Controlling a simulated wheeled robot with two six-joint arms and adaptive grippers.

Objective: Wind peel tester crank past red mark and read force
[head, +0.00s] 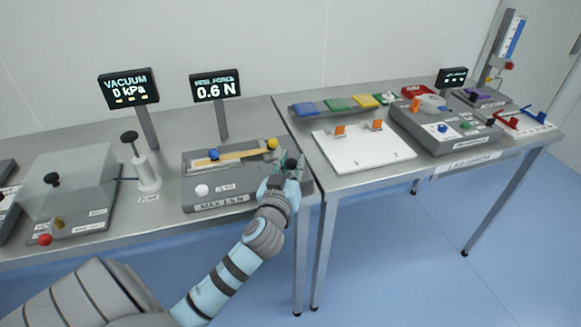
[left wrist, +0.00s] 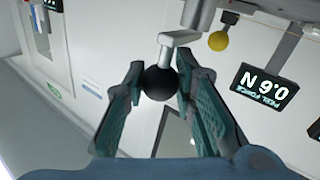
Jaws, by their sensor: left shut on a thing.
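The grey peel tester (head: 190,180) stands on the left table, with a tan strip (head: 245,154) between a blue knob (head: 213,155) and a yellow knob (head: 272,143). Its front label appears to read "MAX 1.5 N". The peel force display (head: 215,88) behind it reads 0.6 N; it also shows upside down in the left wrist view (left wrist: 264,87). My left gripper (head: 287,172) is at the tester's right end. In the left wrist view its fingers (left wrist: 160,88) are shut around the crank's black ball knob (left wrist: 159,84), below the grey crank arm (left wrist: 167,52). I cannot make out the red mark.
A white button (head: 202,190) is on the tester's front left. To its left stand a pump (head: 147,175), a clear-covered box (head: 72,180) and a vacuum display (head: 128,87) reading 0 kPa. The right table holds a white board (head: 365,155) and a grey device (head: 440,128).

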